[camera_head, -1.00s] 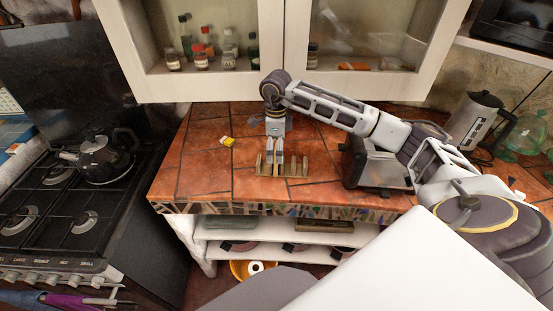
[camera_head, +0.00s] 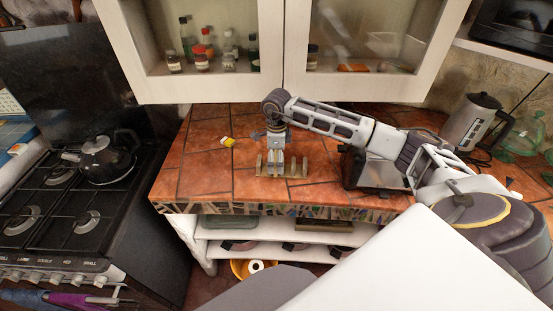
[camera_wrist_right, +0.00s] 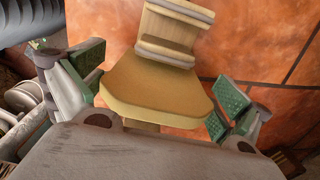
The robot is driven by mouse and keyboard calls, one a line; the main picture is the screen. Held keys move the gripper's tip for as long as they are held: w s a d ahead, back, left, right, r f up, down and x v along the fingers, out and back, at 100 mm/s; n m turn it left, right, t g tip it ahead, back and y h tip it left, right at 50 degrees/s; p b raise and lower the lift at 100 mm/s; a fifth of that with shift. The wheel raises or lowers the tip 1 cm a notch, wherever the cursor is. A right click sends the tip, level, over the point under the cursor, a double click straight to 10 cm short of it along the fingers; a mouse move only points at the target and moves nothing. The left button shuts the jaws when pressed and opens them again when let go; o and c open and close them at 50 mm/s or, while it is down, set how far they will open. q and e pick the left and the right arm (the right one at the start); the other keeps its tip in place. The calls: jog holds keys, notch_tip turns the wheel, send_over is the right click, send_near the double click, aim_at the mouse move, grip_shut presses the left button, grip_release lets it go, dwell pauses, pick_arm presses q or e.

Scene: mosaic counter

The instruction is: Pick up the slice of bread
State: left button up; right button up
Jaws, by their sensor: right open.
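The slice of bread (camera_wrist_right: 157,92), tan with a darker crust edge, stands in the right wrist view between the green-padded fingers of my right gripper (camera_wrist_right: 155,95). The fingers are open, one on each side, with gaps to the bread. A wooden rack (camera_wrist_right: 172,30) with slats is just behind the slice. In the head view my right gripper (camera_head: 276,170) points down over the same small rack (camera_head: 301,169) on the tiled counter. The bread is too small or hidden to make out there. My left gripper is not in view.
A toaster (camera_head: 376,172) stands right of the rack under my right forearm. A small yellow item (camera_head: 227,141) lies to the left on the counter (camera_head: 205,175). A stove with a kettle (camera_head: 102,158) is at the left, cabinets (camera_head: 270,85) above, a silver jug (camera_head: 470,122) at the right.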

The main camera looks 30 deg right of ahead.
jog(key=shift+f, duration=0.95)
jog(key=c, duration=0.4)
jog(key=shift+c, duration=0.4)
